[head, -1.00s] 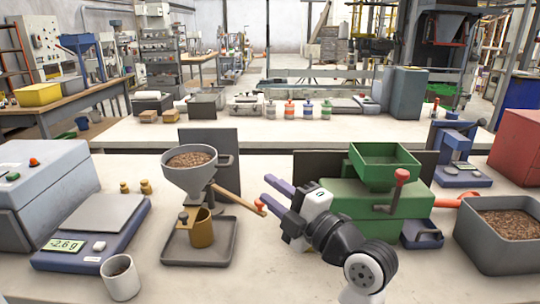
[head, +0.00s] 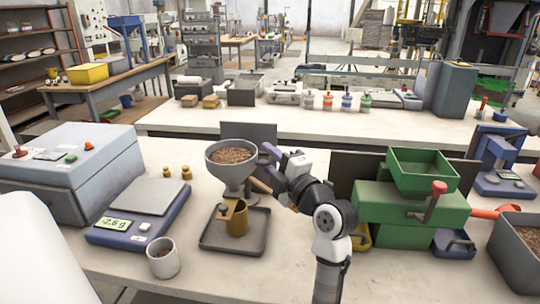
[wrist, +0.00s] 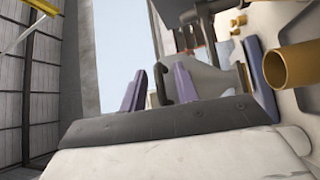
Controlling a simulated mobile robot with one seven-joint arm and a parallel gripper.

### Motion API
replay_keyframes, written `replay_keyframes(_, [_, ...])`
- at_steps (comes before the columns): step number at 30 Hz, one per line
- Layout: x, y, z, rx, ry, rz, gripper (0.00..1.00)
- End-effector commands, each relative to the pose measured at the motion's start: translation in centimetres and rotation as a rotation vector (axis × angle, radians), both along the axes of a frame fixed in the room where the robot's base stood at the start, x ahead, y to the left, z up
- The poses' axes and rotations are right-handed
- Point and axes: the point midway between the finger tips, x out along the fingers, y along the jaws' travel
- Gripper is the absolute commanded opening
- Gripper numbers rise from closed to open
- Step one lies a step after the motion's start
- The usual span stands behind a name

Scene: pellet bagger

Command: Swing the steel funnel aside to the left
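The steel funnel (head: 236,180), full of brown pellets, stands upright above a brass cup (head: 237,224) on a dark tray (head: 218,245). My gripper (head: 266,158) is at the right side of the funnel's rim, with its purple fingers beside the funnel's handle. In the wrist view, the purple fingers stand apart and the grey funnel (wrist: 208,82) shows between and behind them. The dark loop handle (wrist: 160,86) sits among the purple finger parts. I cannot tell whether they touch it. The wooden lever (head: 258,186) under the funnel is partly hidden by my gripper.
A green machine (head: 410,210) stands close to my arm's right. A dark panel (head: 250,133) is behind the funnel.

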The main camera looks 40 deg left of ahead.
Motion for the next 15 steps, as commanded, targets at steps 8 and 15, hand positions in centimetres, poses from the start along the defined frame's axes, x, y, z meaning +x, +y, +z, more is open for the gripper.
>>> replay_keyframes(8, [0.03,0.05,-0.02,0.0,0.0,-0.001,0.27])
replay_keyframes(15, [0.03,0.02,0.04,0.002,0.0,-0.001,0.0])
